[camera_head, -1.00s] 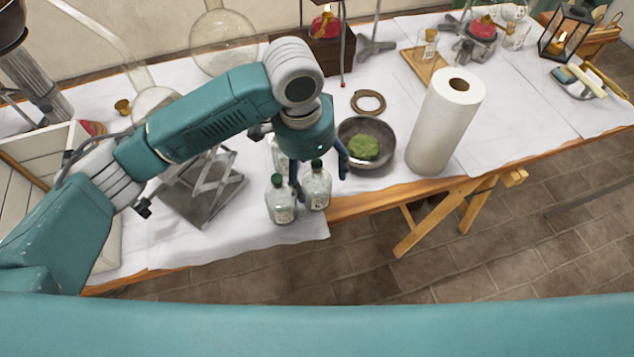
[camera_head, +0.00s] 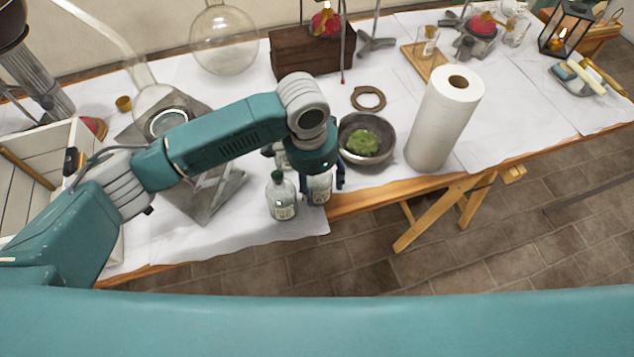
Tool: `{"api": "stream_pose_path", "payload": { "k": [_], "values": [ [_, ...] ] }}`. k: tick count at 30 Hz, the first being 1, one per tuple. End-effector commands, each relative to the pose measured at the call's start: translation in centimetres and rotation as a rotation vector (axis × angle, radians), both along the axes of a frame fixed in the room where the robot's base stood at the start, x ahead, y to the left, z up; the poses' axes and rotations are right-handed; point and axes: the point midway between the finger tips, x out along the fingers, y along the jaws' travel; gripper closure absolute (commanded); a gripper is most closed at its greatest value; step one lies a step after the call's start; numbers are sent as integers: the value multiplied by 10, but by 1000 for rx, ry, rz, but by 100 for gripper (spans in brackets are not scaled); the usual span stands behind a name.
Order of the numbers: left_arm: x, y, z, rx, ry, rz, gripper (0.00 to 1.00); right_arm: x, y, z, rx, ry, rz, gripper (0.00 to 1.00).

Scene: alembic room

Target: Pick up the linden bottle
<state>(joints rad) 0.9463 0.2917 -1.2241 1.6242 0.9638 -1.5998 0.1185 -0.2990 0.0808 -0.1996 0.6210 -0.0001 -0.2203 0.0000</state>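Small clear glass bottles with pale labels stand near the table's front edge; I cannot read which label says linden. One bottle (camera_head: 282,203) with a green cap stands upright at the front. A second bottle (camera_head: 320,190) stands just right of it, its top hidden under my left gripper (camera_head: 322,184). The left gripper points down over this second bottle, with one dark finger on each side; the fingers look open, with a small gap on the right. A third bottle (camera_head: 281,158) is partly hidden behind the arm. My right gripper is out of view.
A dark bowl (camera_head: 389,151) with green matter stands right of the gripper, then a paper towel roll (camera_head: 443,120). A metal lab jack (camera_head: 208,203) is to the left. A cork ring (camera_head: 368,98) lies behind the bowl. The table edge is close in front.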

Motion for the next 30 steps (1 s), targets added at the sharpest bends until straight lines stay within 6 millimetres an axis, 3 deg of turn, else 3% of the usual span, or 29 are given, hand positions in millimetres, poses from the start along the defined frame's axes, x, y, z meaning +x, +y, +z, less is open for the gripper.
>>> {"api": "stream_pose_path", "payload": {
  "k": [1, 5, 6, 20, 26, 30],
  "values": [
    [0, 0, 0, -1, -2, 0, 60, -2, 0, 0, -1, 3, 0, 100],
    [0, 0, 0, -1, -2, 0, 86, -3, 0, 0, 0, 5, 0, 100],
    [0, 0, 0, -1, -2, 0, 88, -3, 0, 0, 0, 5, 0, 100],
    [1, -1, 7, -3, -4, 0, 88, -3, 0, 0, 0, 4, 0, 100],
    [2, -1, 31, -5, -6, 0, 88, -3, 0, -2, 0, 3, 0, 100],
    [2, -2, 61, -6, -8, -2, 88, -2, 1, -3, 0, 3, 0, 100]
  ]
}}
